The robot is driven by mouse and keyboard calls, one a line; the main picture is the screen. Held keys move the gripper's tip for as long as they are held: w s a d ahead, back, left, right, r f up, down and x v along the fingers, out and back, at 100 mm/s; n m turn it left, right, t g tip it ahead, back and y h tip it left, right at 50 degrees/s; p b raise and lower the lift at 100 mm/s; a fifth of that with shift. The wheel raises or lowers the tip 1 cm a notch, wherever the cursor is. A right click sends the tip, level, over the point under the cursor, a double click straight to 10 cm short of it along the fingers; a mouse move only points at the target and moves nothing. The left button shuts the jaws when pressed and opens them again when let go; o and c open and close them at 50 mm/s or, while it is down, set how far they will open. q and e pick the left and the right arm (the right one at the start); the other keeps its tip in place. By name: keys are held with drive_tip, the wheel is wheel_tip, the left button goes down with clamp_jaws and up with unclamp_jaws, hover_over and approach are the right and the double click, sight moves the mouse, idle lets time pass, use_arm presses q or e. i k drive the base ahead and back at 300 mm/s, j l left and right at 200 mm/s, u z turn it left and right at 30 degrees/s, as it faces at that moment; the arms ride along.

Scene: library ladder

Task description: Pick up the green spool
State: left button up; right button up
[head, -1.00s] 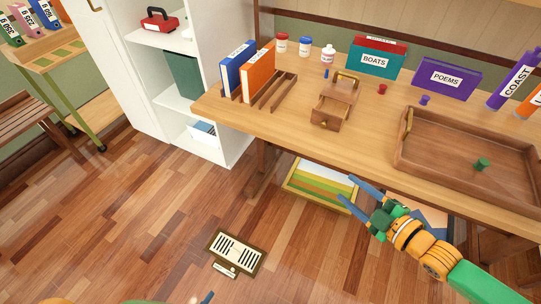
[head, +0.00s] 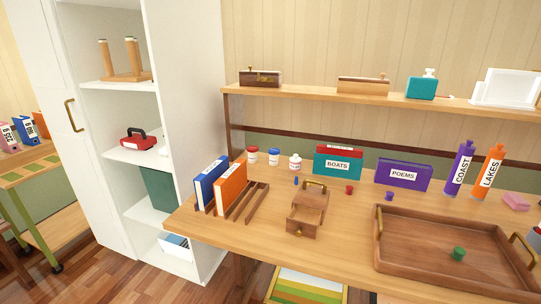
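Neither of my grippers shows in the head view now.
A red spool (head: 349,189) and a purple spool (head: 389,196) stand on the desk (head: 222,238) behind the tray. A small drawer box (head: 308,208) with its drawer out is left of the tray. The tray has brass handles (head: 379,220). Bottles, books and an upper shelf (head: 300,94) stand behind.

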sight(459, 252)
drive_tip(key=z, duration=1.4)
